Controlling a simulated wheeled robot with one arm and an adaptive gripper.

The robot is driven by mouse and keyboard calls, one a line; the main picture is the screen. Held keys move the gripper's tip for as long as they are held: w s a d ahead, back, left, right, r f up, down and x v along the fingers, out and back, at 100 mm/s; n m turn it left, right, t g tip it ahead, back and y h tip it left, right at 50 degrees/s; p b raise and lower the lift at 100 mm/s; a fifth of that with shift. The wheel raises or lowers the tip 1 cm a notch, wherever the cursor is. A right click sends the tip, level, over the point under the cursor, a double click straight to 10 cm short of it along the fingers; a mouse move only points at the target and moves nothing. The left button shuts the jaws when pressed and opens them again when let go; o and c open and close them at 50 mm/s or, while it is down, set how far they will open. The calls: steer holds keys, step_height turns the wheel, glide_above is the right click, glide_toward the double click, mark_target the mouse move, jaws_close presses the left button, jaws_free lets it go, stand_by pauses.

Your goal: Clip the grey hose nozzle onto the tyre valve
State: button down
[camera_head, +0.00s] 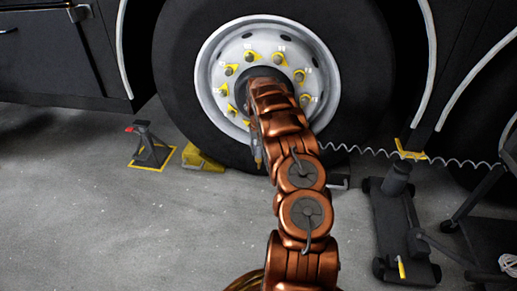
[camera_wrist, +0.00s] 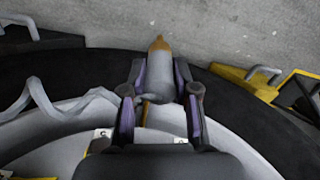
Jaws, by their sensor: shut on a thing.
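The grey nozzle (camera_wrist: 160,78), with a brass-coloured tip, is between the two fingers of my gripper (camera_wrist: 160,92) in the wrist view. The fingers are shut on its sides, and its tip points away from the wheel centre. My gripper (camera_head: 257,140) shows only partly beside my arm at the lower wheel rim in the head view. A thin brass-coloured piece (camera_wrist: 146,112) shows between the fingers near the pale rim; I cannot tell if it is the tyre valve. The valve is not clearly seen elsewhere. The tyre (camera_head: 180,100) surrounds the white wheel (camera_head: 212,60).
A coiled grey hose (camera_head: 375,152) runs rightward from behind my arm; it also shows in the wrist view (camera_wrist: 50,108). A yellow chock (camera_head: 200,160) and an axle stand (camera_head: 150,150) are left, a black jack (camera_head: 400,225) right. Floor at lower left is clear.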

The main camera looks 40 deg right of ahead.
steer(key=shift+f, duration=0.85)
steer(key=c, duration=0.8)
jaws_free()
step_height(320, 180, up, 12)
steer(key=shift+p, duration=0.3)
